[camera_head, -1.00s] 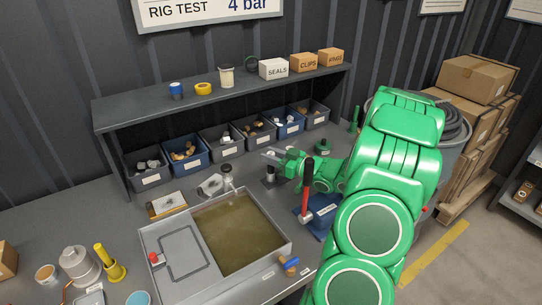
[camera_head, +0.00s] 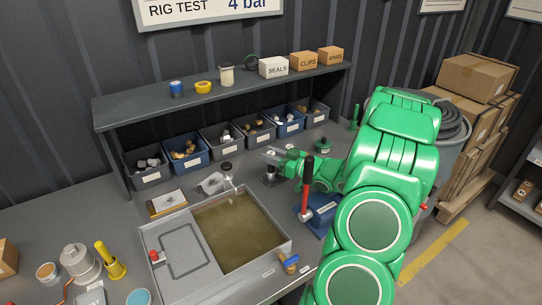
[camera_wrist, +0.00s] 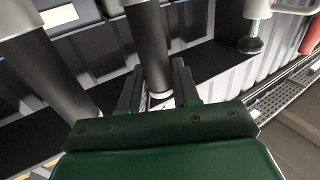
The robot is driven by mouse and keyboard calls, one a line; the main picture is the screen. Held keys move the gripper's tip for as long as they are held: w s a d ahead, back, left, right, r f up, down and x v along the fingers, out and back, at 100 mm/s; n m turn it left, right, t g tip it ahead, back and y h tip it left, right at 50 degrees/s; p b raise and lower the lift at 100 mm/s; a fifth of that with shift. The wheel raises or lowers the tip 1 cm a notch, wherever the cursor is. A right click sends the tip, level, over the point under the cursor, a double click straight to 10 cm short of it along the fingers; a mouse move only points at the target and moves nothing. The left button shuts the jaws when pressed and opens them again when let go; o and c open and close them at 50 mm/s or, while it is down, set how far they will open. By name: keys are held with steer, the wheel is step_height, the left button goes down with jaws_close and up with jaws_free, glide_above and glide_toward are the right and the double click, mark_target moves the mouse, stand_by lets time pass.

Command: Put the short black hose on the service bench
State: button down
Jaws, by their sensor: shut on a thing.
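My gripper (camera_head: 279,157) reaches over the grey service bench (camera_head: 60,222) from the right. In the wrist view its two fingers (camera_wrist: 157,88) are shut on a black cylinder (camera_wrist: 147,40) with a pale end, apparently the short black hose. A second black cylinder (camera_wrist: 48,72) is close to the left of the fingers in that view. In the head view a small dark upright piece (camera_head: 270,173) shows just below the fingertips. I cannot tell which cylinder it is, or whether the held one touches the bench.
A water basin (camera_head: 148,258) stands in front of my gripper. A red-handled tool (camera_head: 305,190) stands upright close beside my wrist. Several bins (camera_head: 152,178) line the back under a raised shelf (camera_head: 130,112). The bench's left part has some bare room.

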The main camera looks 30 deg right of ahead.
steer(key=shift+s+a+f, duration=0.15)
steer(key=shift+f, duration=0.75)
steer(key=c, duration=0.8)
jaws_free()
steer(key=shift+s+a+f, duration=0.1)
steer(key=shift+a+f, duration=0.05)
steer(key=shift+f, duration=0.15)
steer(key=shift+o, duration=0.3)
steer(key=shift+f, duration=0.1)
steer(key=shift+a, duration=0.1)
steer(key=r, duration=0.6)
steer(key=w+r, duration=0.1)
steer(key=r, duration=0.3)
steer(key=shift+w+r, duration=0.1)
steer(key=w+a+r, duration=0.3)
steer(key=w+a, duration=0.4)
steer(key=a, duration=0.3)
steer(key=w+a+r, duration=0.3)
steer(key=w+a, duration=0.5)
steer(key=a, duration=0.3)
steer(key=shift+w+a, duration=0.25)
